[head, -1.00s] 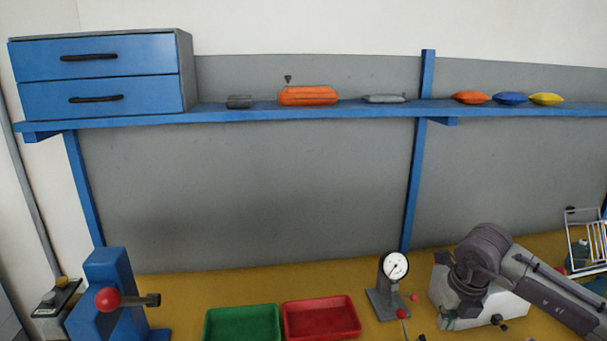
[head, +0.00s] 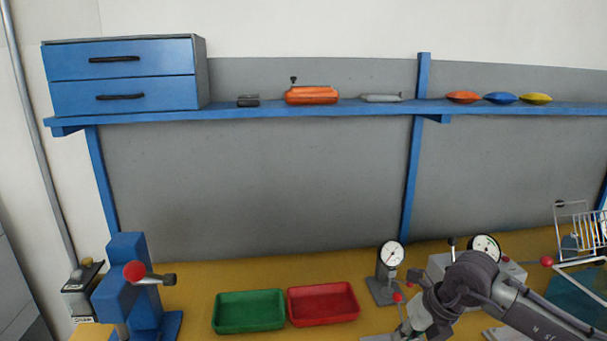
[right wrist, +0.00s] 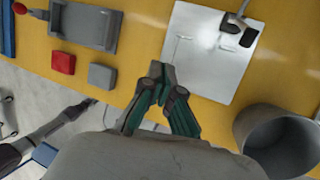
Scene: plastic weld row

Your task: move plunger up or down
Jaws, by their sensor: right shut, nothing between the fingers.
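I cannot tell for sure which part is the plunger. In the head view a dial gauge (head: 391,253) stands on a grey stand, with a red-knobbed lever (head: 398,297) in front of it. In the right wrist view my right gripper (right wrist: 160,72) is shut and empty, over the near edge of a silver plate (right wrist: 205,75). A small fitting (right wrist: 237,22) sits at the plate's far right. The right fingers are not clear in the head view. My left gripper is not in view.
A green tray (head: 248,312) and a red tray (head: 323,303) lie mid-bench. A grey box with a second gauge (head: 485,247) stands partly behind my right arm. The right wrist view shows a grey bin (right wrist: 275,140), a grey tray (right wrist: 88,25), a red block (right wrist: 63,62) and a grey block (right wrist: 102,76).

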